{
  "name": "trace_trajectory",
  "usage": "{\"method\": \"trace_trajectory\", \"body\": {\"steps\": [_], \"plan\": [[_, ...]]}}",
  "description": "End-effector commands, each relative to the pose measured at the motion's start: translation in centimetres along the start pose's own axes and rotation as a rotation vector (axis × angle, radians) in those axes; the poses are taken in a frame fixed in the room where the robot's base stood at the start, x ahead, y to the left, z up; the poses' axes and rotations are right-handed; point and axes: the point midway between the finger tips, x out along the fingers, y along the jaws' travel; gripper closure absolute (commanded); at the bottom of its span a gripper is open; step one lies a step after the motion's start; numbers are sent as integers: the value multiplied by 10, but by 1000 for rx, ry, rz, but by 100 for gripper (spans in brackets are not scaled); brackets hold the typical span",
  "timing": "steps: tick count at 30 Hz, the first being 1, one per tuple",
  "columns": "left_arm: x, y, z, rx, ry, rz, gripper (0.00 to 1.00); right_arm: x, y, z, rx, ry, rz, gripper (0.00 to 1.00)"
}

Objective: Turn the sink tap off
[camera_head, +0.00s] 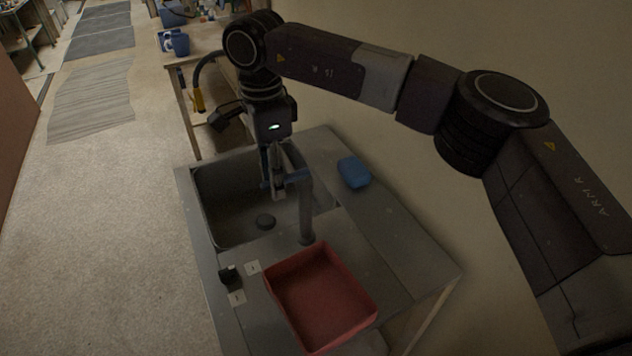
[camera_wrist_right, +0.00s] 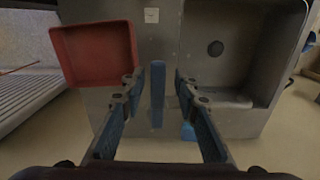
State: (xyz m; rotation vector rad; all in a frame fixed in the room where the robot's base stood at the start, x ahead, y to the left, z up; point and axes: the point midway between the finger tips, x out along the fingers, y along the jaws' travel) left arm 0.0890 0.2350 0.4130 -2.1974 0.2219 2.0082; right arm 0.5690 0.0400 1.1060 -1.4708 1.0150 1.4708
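The sink tap (camera_head: 306,215) is a grey upright post between the basin and the red tray. A bluish bar at its top points left in the head view. My right gripper (camera_head: 276,180) is at the tap's top, above the basin edge. In the right wrist view, my right gripper (camera_wrist_right: 157,88) is open, with its blue-padded fingers apart on either side of the tap's bluish bar (camera_wrist_right: 157,100). The bar looks nearer the left finger; I cannot tell whether they touch. I cannot make out any running water. My left gripper is not in view.
The sink basin (camera_head: 228,222) has a dark drain. A red tray (camera_head: 358,321) stands on the counter, with a blue sponge-like block (camera_head: 354,172) by the wall. A small black piece (camera_head: 230,274) and two white labels sit at the front edge.

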Motion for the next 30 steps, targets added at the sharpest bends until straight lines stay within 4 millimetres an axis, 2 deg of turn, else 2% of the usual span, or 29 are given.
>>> {"method": "trace_trajectory", "body": {"steps": [1,21,25,30], "plan": [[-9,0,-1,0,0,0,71,-12,0,0,0,0,-1,71],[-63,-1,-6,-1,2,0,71,-92,0,0,-1,0,1,71],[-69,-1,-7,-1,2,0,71,-101,0,0,-1,0,2,71],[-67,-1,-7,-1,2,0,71,-99,0,0,-1,0,2,71]]}}
